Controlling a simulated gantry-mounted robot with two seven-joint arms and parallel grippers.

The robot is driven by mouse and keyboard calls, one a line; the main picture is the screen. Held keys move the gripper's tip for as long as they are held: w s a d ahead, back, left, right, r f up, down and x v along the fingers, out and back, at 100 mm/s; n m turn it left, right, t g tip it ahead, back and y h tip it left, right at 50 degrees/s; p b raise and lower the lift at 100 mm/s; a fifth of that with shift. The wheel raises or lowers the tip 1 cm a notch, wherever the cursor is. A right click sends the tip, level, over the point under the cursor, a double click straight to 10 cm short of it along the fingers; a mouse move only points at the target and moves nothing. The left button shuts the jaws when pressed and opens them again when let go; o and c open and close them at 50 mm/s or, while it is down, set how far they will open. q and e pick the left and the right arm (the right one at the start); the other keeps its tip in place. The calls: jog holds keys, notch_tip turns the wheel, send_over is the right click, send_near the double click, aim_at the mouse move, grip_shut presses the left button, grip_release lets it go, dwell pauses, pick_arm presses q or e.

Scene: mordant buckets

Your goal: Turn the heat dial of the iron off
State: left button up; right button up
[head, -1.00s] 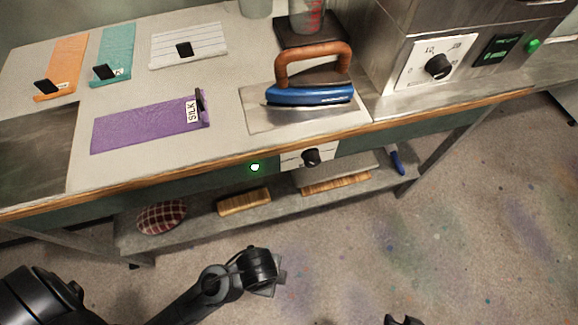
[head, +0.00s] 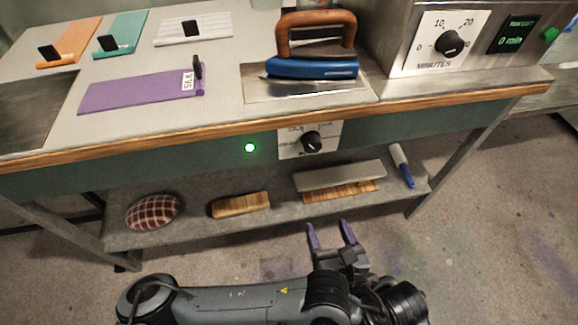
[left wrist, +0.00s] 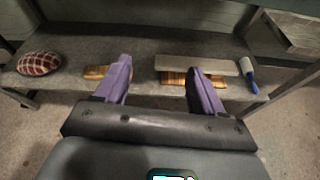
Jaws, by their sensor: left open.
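The heat dial (head: 312,141) is a black knob on a white plate (head: 327,131) on the table's green front, below the iron. A green light (head: 250,147) glows to its left. The blue iron (head: 312,68) with its brown handle rests on a metal plate (head: 262,91) on the tabletop. My left gripper (head: 331,229) is open and empty, in front of the lower shelf, below the dial and apart from it. In the left wrist view its purple fingers (left wrist: 160,78) are spread toward the shelf. The dial is not visible there. My right gripper is not in view.
A timer box (head: 400,45) with another black knob (head: 450,43) stands right on the table. Open space lies before the dial.

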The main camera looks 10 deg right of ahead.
aim_at(314, 148)
pick_arm(q)
jog(key=w+r+m+t+b, duration=0.1)
jog(key=w+r+t+b, duration=0.1)
jog(key=w+r+t, duration=0.45)
jog(key=w+g+b, duration=0.1)
jog(key=w, duration=0.1)
jog(key=w+g+b, duration=0.1)
jog(key=w+b, duration=0.1)
jog(key=w+r+g+b, duration=0.1)
jog(key=w, duration=0.2)
jog(key=shift+w+d+r+h+b, duration=0.1)
jog(key=shift+d+h+b, duration=0.2)
jog(key=shift+d+b, duration=0.1)
jog(key=shift+w+d+r+b, duration=0.15)
jog(key=shift+w+b, duration=0.2)
jog(key=shift+w, duration=0.55)
jog(key=shift+c, duration=0.2)
jog(key=c, duration=1)
